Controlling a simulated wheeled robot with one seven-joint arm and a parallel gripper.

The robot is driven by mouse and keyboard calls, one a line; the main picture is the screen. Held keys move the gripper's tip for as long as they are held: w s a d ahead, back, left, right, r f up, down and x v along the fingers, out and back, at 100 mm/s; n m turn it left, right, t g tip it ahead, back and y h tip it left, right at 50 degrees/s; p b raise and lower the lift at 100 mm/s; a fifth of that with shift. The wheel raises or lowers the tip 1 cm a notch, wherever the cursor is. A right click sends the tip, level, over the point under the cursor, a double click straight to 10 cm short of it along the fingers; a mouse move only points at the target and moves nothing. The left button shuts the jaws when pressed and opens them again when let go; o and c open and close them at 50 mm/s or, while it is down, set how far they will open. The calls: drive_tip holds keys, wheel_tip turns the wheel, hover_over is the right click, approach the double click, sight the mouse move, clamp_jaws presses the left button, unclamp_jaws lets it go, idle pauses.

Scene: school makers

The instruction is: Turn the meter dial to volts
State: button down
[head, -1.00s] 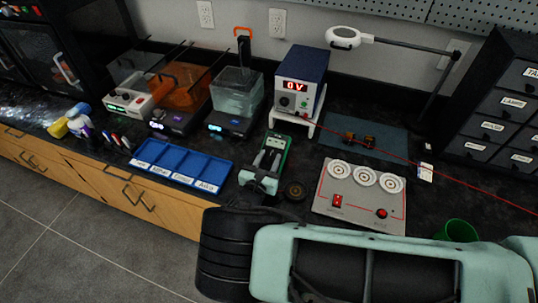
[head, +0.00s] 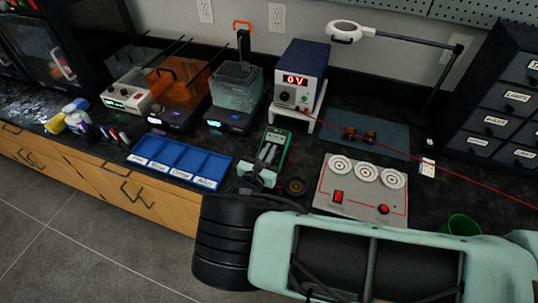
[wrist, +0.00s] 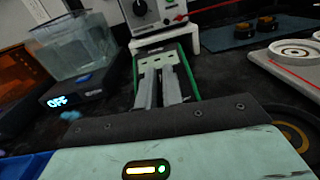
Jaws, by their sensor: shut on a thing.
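The meter (head: 283,138) is a green-edged handheld unit with a pale face, lying on the dark counter in front of the blue power supply. It also shows in the wrist view (wrist: 189,67). My gripper (head: 268,150) reaches over the meter face from the front. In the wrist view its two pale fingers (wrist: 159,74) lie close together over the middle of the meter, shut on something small. The dial is hidden by the fingers, so its setting cannot be read.
The blue power supply (head: 308,62) reads 0 V on a white stand behind the meter. A blue sorting tray (head: 180,160) lies left. A grey panel (head: 350,202) with white dials and a small dark round item (head: 295,186) lie right. A green cup (head: 460,228) stands front right.

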wheel_tip(320, 180, down, 2)
drive_tip(key=m+g+h+b, duration=0.1)
drive_tip(key=m+h+b, duration=0.1)
drive_tip(key=b, duration=0.3)
drive_tip(key=shift+s+a+m, duration=0.1)
drive_tip(key=shift+a+m, duration=0.05)
drive_tip(key=shift+m, duration=0.25)
drive_tip(key=m+g+h+b, duration=0.3)
drive_tip(key=m+g+b, duration=0.1)
drive_tip(key=b, duration=0.4)
drive_tip(key=shift+h, duration=0.3)
drive_tip(key=m+g+b, duration=0.2)
drive_tip(key=m+g+h+b, duration=0.1)
drive_tip(key=m+g+b, duration=0.1)
drive_tip(key=b, duration=0.1)
drive_tip(key=shift+r+h, duration=0.15)
drive_tip(key=shift+h, duration=0.15)
drive_tip(key=m+g+b, duration=0.2)
drive_tip(key=b, duration=0.1)
drive_tip(key=shift+r+m+g, duration=0.3)
drive_tip(key=shift+h, duration=0.3)
drive_tip(key=c, duration=1.4)
unclamp_jaws()
drive_tip(key=shift+a, duration=0.15)
drive_tip(key=shift+r, duration=0.25)
